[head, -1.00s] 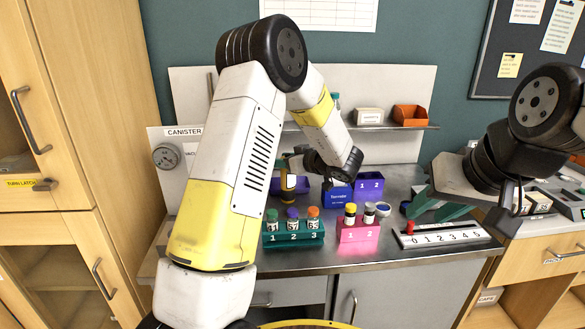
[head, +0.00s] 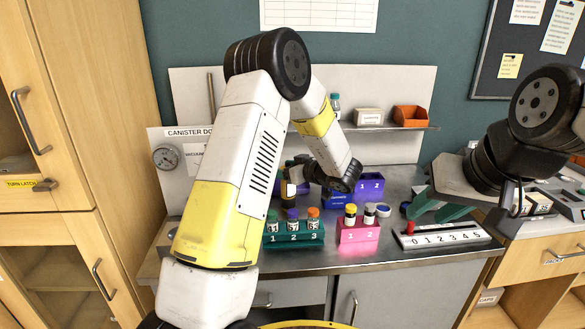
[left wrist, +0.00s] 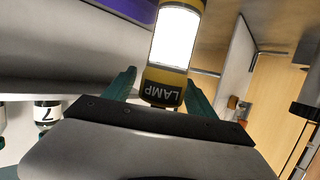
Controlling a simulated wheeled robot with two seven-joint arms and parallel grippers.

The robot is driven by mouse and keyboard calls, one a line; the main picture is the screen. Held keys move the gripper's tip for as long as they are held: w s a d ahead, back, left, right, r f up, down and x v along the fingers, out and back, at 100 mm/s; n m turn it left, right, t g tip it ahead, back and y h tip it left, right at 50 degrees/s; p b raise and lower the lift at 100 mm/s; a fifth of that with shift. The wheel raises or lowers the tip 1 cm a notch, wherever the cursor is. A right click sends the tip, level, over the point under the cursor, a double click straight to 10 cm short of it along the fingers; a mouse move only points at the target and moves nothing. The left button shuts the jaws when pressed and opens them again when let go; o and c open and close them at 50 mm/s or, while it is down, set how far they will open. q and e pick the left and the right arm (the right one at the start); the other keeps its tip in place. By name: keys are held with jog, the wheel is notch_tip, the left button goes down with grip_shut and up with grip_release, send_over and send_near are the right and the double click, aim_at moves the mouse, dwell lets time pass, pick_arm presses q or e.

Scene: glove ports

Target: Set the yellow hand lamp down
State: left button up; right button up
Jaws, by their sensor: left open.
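The yellow hand lamp (head: 289,199) stands upright on the bench at the back left, partly behind my left forearm. In the left wrist view the lamp (left wrist: 167,78) shows a bright white window and a dark LAMP label. My left gripper (left wrist: 161,80) is open, with one green finger on each side of the lamp's end and gaps between. In the head view my left gripper (head: 302,175) is at the lamp, its fingers mostly hidden. My right gripper (head: 437,209) is over the right part of the bench, its green fingers apart and empty.
A green rack (head: 293,240) with several vials and a pink rack (head: 359,235) stand in front. Blue and purple boxes (head: 371,187) are behind. A numbered white strip (head: 442,239) lies at right. A shelf (head: 385,127) holds an orange bin (head: 410,116).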

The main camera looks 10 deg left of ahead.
pick_arm(q)
jog(key=v, duration=1.2)
jog(key=w+d+r+m+t+h, duration=0.2)
jog(key=w+r+t+h, duration=0.35)
jog(key=r, duration=0.45)
jog(key=s+d+r+m+h, duration=0.3)
jog(key=s+r+m+h, duration=0.3)
jog(key=h, duration=0.3)
jog(key=s+a+f+m+g, duration=0.1)
jog(key=s+a+f+g, duration=0.1)
jog(key=s, duration=0.7)
jog(key=s+a+f+m+g, duration=0.1)
jog(key=s+a+f+g, duration=0.1)
jog(key=s, duration=0.7)
jog(key=s+a+f+m+g, duration=0.1)
jog(key=s+a+g, duration=0.3)
jog(key=s, duration=0.5)
jog(key=shift+s+a+f, duration=0.15)
jog(key=shift+a+f, duration=0.45)
jog(key=shift+a, duration=0.35)
jog(key=shift+y, duration=0.25)
jog(key=shift+c, duration=0.5)
